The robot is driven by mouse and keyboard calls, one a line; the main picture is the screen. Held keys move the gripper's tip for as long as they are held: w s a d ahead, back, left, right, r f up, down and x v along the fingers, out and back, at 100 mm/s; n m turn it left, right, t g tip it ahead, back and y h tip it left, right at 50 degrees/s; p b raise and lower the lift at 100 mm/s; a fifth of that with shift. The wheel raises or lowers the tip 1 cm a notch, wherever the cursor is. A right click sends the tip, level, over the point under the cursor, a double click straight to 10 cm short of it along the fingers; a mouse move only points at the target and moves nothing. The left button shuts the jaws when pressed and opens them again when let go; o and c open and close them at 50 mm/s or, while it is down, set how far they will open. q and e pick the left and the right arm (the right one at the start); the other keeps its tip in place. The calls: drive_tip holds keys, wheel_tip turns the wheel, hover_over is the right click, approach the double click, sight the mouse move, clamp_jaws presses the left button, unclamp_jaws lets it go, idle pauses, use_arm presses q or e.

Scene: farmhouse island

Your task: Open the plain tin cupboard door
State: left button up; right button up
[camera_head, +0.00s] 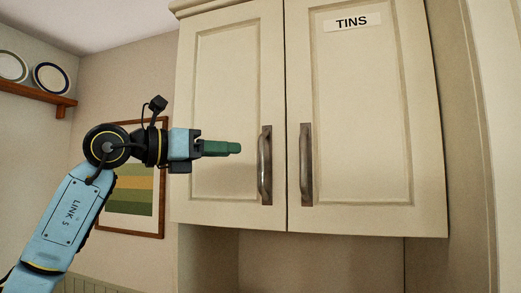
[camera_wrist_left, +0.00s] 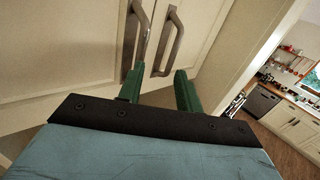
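The cupboard has two cream panelled doors, both shut. The left door (camera_head: 226,92) is plain, with no label; its upright metal handle (camera_head: 265,165) is near its right edge. The right door (camera_head: 368,135) bears a "TINS" label (camera_head: 352,22) and has its own handle (camera_head: 306,165) near its left edge. My left gripper (camera_head: 238,148) is in front of the plain door, left of its handle and pointing towards it. In the left wrist view its green fingers (camera_wrist_left: 158,88) are apart with nothing held, and both handles show beyond them. My right gripper is not in view.
A framed striped picture (camera_head: 133,195) hangs on the wall behind my left arm. A wooden shelf (camera_head: 35,95) with plates is at the far left. An open recess (camera_head: 320,262) lies below the doors. The left wrist view shows a kitchen counter (camera_wrist_left: 300,125) far off.

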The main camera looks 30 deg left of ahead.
sight(256, 147)
use_arm(q)
drive_tip(key=shift+n+t+y, duration=0.3)
drive_tip(key=shift+n+y, duration=0.1)
drive_tip(key=shift+y, duration=0.5)
drive_tip(key=shift+w+a+r+p+x, duration=0.1)
drive_tip(key=shift+a+r+p+x, duration=0.15)
drive_tip(key=shift+p+x, duration=1.1)
drive_tip(key=shift+w+a+r+p+x, duration=0.15)
drive_tip(key=shift+a+p+x, duration=0.2)
drive_tip(key=shift+x, duration=2.05)
drive_tip(key=shift+w+a+r+p+x, duration=0.1)
drive_tip(key=shift+a+r+p+x, duration=0.4)
drive_tip(key=shift+x, duration=1.4)
drive_tip(key=shift+d+f, duration=0.15)
drive_tip(key=shift+f, duration=0.15)
clamp_jaws()
